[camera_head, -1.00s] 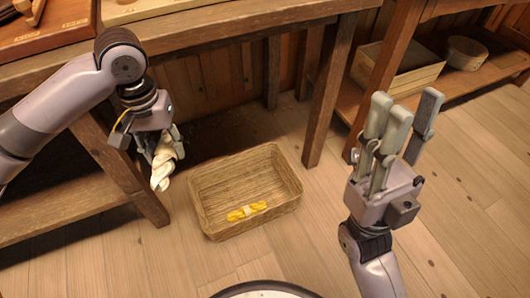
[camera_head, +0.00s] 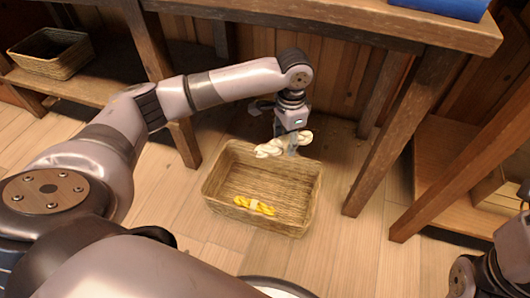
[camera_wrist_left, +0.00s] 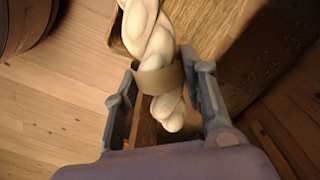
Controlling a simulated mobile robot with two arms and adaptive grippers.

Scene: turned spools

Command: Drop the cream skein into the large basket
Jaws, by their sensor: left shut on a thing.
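The cream skein (camera_head: 270,149) is a twisted, pale bundle. My left gripper (camera_head: 291,142) is shut on it at the far rim of the large wicker basket (camera_head: 222,178) in the head view; how high it hangs is hard to tell. In the left wrist view the skein (camera_wrist_left: 147,28) shows a tan band (camera_wrist_left: 158,79) and lies between the two fingers of the left gripper (camera_wrist_left: 165,100). A yellow skein (camera_head: 254,205) lies inside the basket near its front wall. Part of my right arm shows at the lower right edge, but its fingers are out of view.
A wooden workbench (camera_head: 330,22) stands behind the basket, with a leg (camera_head: 385,130) to the basket's right. A smaller basket (camera_head: 50,52) sits on a low shelf at the far left. A blue object (camera_head: 440,8) lies on the bench top. Floor around the basket's front is clear.

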